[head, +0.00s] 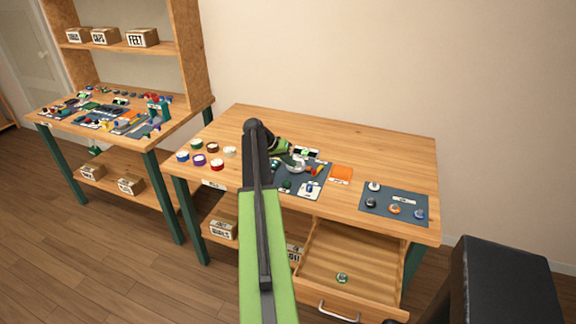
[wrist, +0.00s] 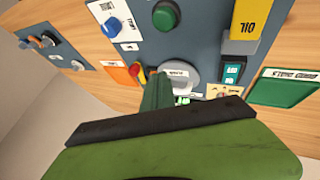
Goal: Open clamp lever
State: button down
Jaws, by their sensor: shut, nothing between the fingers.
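A blue-grey mat (head: 318,183) lies on the middle table and carries several small devices. One is a grey rounded part with a white label (wrist: 184,72), and beside it is a small red and yellow lever-like part (wrist: 139,74). I cannot tell for certain which of these is the clamp lever; its label is too small to read. My gripper (wrist: 158,90) is shut and empty, its green fingers pointing at the mat right beside the grey part. Whether it touches is unclear. In the head view my arm hides part of the mat's left side.
Also on the mat are a green knob (wrist: 166,15), a blue knob (wrist: 110,26) and a yellow OIL block (wrist: 250,20). An orange square (head: 341,172) lies to the right. A drawer (head: 325,268) stands open below the table.

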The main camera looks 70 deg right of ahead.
aim_at(299, 172)
jog(key=b+x, duration=0.1)
jog(key=x, duration=0.1)
jog(key=b+x, duration=0.1)
jog(key=x, duration=0.1)
jog(key=shift+w+f+b, duration=0.1)
jog(key=shift+f+b, duration=0.25)
jog(key=shift+f, duration=0.1)
jog(key=shift+s+d+r+p, duration=0.1)
jog(key=shift+s+d, duration=0.05)
jog(key=shift+s, duration=0.55)
jog(key=shift+s+d+r+p, duration=0.15)
jog(key=shift+s+d, duration=0.05)
jog(key=shift+s, duration=0.5)
jog(key=shift+s+d+r+p, duration=0.1)
jog(key=shift+s+d, duration=0.05)
jog(key=shift+s, duration=0.5)
